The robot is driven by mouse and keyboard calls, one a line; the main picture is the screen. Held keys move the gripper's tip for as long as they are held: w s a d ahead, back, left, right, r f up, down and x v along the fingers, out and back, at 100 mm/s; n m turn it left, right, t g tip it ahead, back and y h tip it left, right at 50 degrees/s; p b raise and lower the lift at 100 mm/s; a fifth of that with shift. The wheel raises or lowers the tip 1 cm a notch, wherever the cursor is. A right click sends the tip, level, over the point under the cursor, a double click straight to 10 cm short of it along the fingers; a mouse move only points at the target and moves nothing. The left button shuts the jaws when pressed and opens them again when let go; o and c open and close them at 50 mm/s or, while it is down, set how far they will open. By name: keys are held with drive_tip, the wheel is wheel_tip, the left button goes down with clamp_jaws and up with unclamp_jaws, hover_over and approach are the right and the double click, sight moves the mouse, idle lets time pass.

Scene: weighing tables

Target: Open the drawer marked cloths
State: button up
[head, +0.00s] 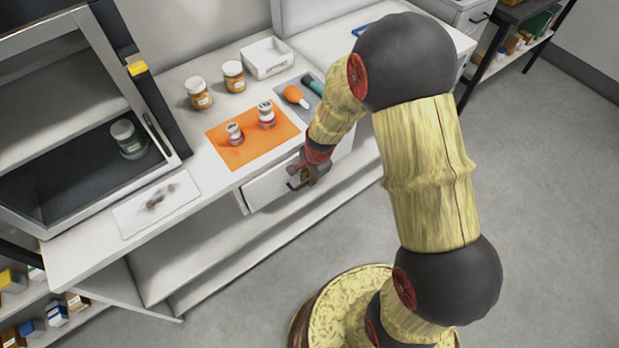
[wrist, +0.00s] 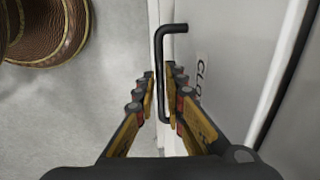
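The drawer marked cloths (head: 268,190) is the white drawer under the tabletop in the head view. Its label, partly cut off as "CLO" (wrist: 200,75), and its black bar handle (wrist: 164,60) show in the wrist view. My gripper (head: 303,178) is at the drawer front. In the wrist view my gripper (wrist: 158,88) is open, with one finger on each side of the handle. The right finger is close to the bar, and a gap shows on the left. I cannot tell whether either finger touches it or whether the drawer stands slightly out.
On the table above are an orange mat (head: 222,148) with two jars, two more jars (head: 198,93), a white box (head: 267,57) and a grey mat with an orange tool (head: 296,95). An open cabinet (head: 60,185) stands left. The floor (head: 545,200) at right is clear.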

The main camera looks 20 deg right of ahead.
clamp_jaws()
idle(0.3)
idle(0.3)
